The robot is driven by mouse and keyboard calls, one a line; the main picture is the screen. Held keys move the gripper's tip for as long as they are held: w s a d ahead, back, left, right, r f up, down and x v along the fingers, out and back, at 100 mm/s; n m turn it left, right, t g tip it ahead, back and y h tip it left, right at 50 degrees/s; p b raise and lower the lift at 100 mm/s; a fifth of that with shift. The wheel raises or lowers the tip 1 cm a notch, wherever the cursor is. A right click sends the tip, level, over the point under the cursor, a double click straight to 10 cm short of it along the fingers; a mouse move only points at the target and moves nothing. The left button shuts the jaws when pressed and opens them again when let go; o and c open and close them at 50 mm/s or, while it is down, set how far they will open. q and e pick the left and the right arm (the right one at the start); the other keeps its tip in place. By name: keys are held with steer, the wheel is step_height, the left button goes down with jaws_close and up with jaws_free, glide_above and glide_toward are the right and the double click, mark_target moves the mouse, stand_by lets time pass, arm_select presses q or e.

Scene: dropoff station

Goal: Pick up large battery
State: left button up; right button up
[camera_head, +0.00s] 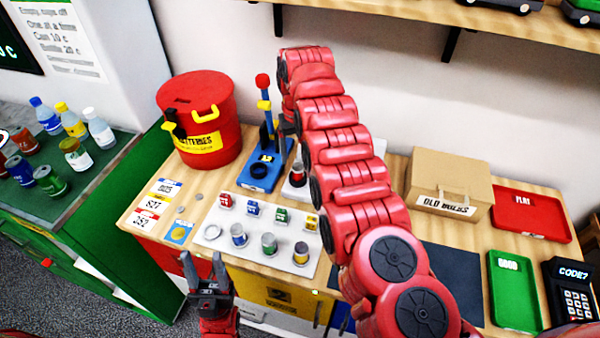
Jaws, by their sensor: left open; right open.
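A white tray (212,252) on the wooden counter holds small block-shaped batteries in its back row. Its front row has larger cylindrical batteries in blue (238,236), green (269,244) and yellow (301,253), and an empty round slot at its left end. Another dark and red cylinder (297,174) stands on a white base further back, partly covered by my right arm. My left gripper (204,262) is open and empty, in front of the counter's front edge. My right gripper (289,122) is open above that cylinder, mostly hidden by its own arm.
A red batteries bin (198,120) stands at the back left. Next to it is a blue stand with a red-knobbed lever (262,172). An old bulbs box (450,180), red tray (531,213), green tray (514,290) and keypad (574,292) are at the right. A shelf (400,12) runs above.

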mark_target(298, 166)
steer(key=shift+f, duration=0.75)
steer(key=f, duration=0.3)
steer(key=shift+s+f+p, duration=0.25)
steer(key=shift+s+p, duration=0.15)
steer(key=shift+w+f, duration=0.25)
steer(key=shift+f, duration=0.05)
steer(key=shift+s, duration=0.1)
jaws_close()
